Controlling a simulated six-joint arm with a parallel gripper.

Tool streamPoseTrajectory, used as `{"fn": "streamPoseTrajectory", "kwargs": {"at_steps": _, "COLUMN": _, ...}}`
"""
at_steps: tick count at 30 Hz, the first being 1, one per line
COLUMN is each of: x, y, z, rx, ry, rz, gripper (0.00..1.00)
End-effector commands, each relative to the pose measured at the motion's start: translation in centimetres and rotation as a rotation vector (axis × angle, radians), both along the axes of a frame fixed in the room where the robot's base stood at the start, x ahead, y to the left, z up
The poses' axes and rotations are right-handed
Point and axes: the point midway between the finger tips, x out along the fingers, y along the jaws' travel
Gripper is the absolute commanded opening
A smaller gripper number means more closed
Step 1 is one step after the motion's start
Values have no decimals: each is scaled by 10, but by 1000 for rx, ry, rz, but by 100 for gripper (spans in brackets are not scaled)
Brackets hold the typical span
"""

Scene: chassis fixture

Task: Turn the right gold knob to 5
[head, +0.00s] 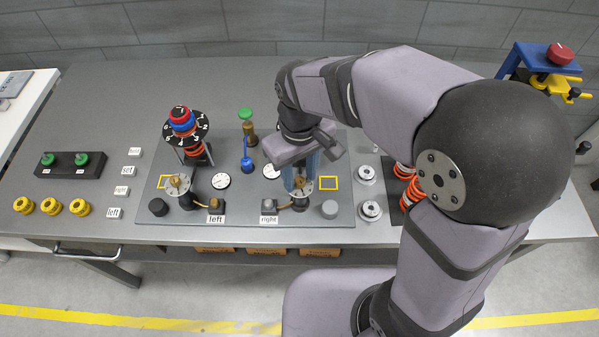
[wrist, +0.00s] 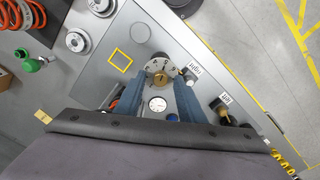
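The right gold knob (head: 301,184) sits on its post beside the white label "right" (head: 269,219). In the wrist view the gold knob (wrist: 160,78) is in the middle of a grey dial with dark numbers, too small to read surely. My gripper (head: 300,178) points down over this knob. Its two blue fingers (wrist: 160,86) are apart, one on each side of the knob, with a gap visible on both sides. The dial setting and any pointer cannot be made out. The left gold knob (head: 179,183) stands by the label "left" (head: 215,219).
A tall numbered dial stack (head: 183,124) stands left. Orange springs (head: 411,193) and silver discs (head: 370,210) are right.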

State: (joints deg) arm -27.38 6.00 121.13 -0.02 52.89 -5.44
Motion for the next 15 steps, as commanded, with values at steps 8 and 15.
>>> {"fn": "streamPoseTrajectory", "kwargs": {"at_steps": 8, "x": 0, "y": 0, "z": 0, "rx": 1, "ry": -1, "rz": 1, "gripper": 37}}
{"fn": "streamPoseTrajectory", "kwargs": {"at_steps": 15, "x": 1, "y": 1, "z": 14, "rx": 3, "ry": -4, "rz": 1, "gripper": 37}}
